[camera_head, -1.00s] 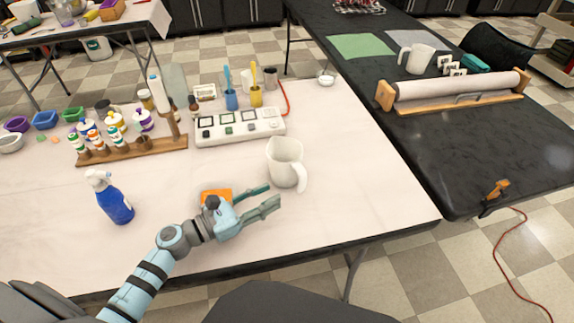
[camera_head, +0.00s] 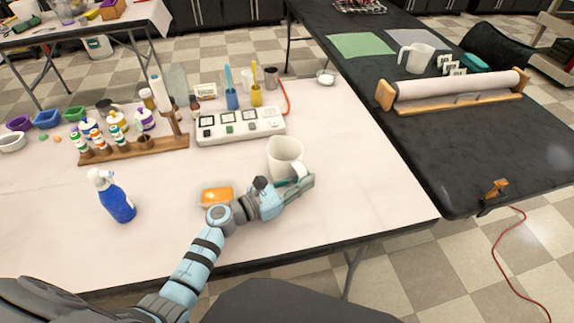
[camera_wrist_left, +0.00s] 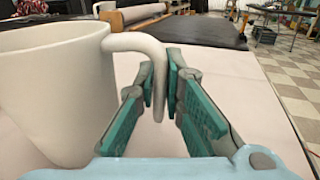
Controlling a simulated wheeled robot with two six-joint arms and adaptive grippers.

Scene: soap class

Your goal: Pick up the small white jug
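A white jug (camera_head: 284,155) stands upright on the white table, right of the middle, with its handle towards the front right. The left wrist view shows its body (camera_wrist_left: 52,95) at the left and its handle curving down between the fingers. My left gripper (camera_head: 300,183) is at the handle, its teal finger pads (camera_wrist_left: 160,85) close on both sides and seeming to touch it. The jug still rests on the table. A second white jug (camera_head: 416,58) stands on the black table at the back right. My right gripper is not in view.
An orange soap dish (camera_head: 216,195) lies just left of my left gripper. A blue spray bottle (camera_head: 116,200) stands further left. Behind are a white hot plate (camera_head: 240,125) and a wooden rack (camera_head: 135,148) of bottles. The table right of the jug is clear.

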